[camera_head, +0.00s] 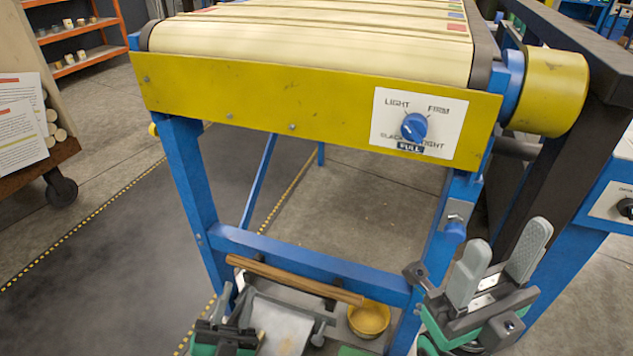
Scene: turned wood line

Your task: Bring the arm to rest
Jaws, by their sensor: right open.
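My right gripper (506,252) is at the lower right, in front of the right leg of the conveyor. Its two grey fingers point up and stand apart, with nothing between them. My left gripper (230,312) is at the bottom edge, left of the middle, low by the conveyor's left leg. It is partly cut off by the picture's edge, and the gap between its fingers is unclear. The conveyor (215,92) has a yellow front plate and a pale belt. A blue knob (414,126) sits on its white label panel (455,130). Neither gripper touches the knob.
A wooden bar (290,279) and a yellow bowl (369,319) are low under the conveyor. A yellow roller drum (552,92) and a dark beam stand at the right. A wheeled board with papers (20,135) is at the left. The left floor is clear.

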